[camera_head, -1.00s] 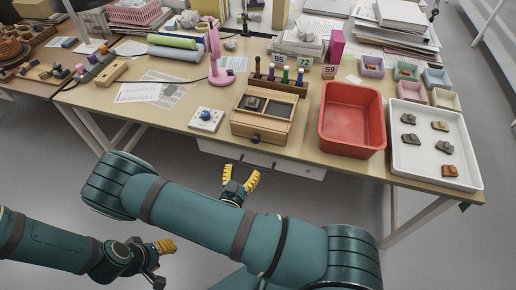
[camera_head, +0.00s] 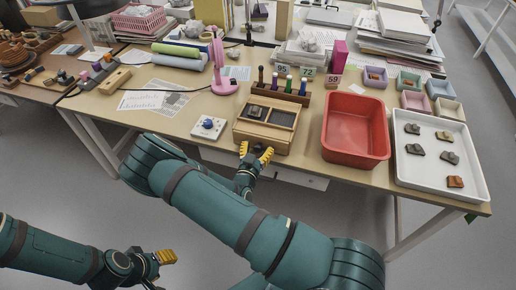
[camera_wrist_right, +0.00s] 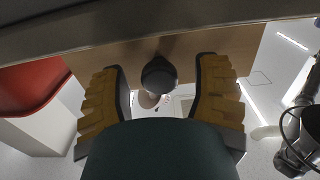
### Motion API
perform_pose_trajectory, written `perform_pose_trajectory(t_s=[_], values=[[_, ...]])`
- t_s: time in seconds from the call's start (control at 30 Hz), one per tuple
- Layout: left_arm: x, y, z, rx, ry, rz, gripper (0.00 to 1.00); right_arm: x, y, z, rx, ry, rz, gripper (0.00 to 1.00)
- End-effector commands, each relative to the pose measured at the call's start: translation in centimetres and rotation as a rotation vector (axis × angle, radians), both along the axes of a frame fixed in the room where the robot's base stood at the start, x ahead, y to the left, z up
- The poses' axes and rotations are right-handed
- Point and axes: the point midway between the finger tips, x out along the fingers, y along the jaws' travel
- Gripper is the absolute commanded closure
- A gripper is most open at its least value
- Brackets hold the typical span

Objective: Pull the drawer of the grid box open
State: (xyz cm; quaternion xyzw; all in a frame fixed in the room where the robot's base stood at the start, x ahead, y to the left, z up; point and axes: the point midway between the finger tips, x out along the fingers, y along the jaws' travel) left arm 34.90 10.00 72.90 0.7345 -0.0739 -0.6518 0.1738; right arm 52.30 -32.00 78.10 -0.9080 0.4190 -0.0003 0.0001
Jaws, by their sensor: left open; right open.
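The wooden grid box (camera_head: 240,129) stands at the front edge of the table, with a dark sherd (camera_head: 256,112) in its left compartment. Its drawer looks shut. My right gripper (camera_head: 256,152) is open at the front of the box. In the right wrist view, the dark round drawer knob (camera_wrist_right: 159,75) lies between the two spread yellow fingers (camera_wrist_right: 159,98), with a gap on both sides. The wooden drawer front (camera_wrist_right: 205,44) is behind the knob. My left gripper (camera_head: 164,257) is low at the left, away from the table, open and empty.
A red bin (camera_head: 355,152) stands right of the box, and a white tray (camera_head: 475,165) with several sherds is beyond it. A white device with a blue knob (camera_head: 209,127) is to the left. A rack of tools (camera_head: 300,98) stands behind the box. The floor in front is clear.

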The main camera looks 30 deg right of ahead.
Motion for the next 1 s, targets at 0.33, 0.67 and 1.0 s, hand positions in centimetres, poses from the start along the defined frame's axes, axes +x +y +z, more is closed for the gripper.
perform_pose_trajectory(t_s=[0.33, 0.67, 1.0], values=[[0.0, 0.0, 0.0, 0.000, -0.001, 0.000, 0.53, 0.3, -0.3, 0.0, 0.001, 0.001, 0.001, 0.37], [0.0, 0.0, 0.0, 0.000, 0.000, 0.000, 0.53, 0.2, -0.3, 0.0, 0.001, 0.001, 0.001, 1.00], [0.1, 0.0, -0.6, 0.000, -0.003, 0.001, 0.53, -4.0, 4.9, -0.1, 0.003, 0.001, 0.004, 1.00]])
